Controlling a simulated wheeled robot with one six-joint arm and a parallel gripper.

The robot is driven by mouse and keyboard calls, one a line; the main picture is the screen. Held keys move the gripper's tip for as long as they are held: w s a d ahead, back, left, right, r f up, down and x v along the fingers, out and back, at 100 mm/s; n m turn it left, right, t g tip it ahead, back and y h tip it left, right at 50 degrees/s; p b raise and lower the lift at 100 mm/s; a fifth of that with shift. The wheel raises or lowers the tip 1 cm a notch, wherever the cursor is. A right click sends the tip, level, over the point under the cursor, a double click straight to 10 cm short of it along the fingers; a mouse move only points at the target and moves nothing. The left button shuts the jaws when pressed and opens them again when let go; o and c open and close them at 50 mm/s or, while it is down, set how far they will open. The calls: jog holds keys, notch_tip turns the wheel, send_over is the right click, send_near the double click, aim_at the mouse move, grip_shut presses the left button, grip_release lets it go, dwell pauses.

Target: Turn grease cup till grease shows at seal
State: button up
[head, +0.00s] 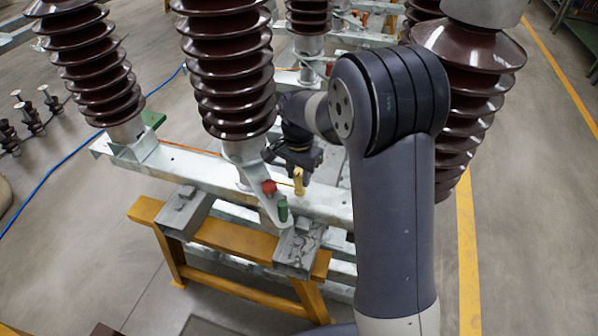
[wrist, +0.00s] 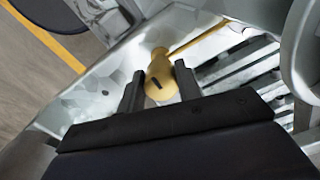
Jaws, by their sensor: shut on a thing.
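The brass-yellow grease cup (head: 298,181) stands at the metal beam, below and right of the brown insulator's foot. In the wrist view the grease cup (wrist: 160,78) has a round body with a dark slot mark, and a thin brass rod runs from it to the upper right. My gripper (wrist: 158,72) is shut on the cup, one black finger on each side. In the head view my gripper (head: 297,163) comes down on the cup from above. I cannot make out the seal or any grease.
A red knob (head: 269,187) and a green cylinder (head: 283,208) stand close left of the cup. Brown ribbed insulators (head: 228,75) rise nearby. The galvanised beam (head: 195,168) rests on a yellow trestle (head: 225,240). A blue hose (head: 60,170) lies on the floor at left.

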jog(key=shift+m, duration=0.6)
jog(key=o, duration=1)
jog(key=shift+c, duration=0.2)
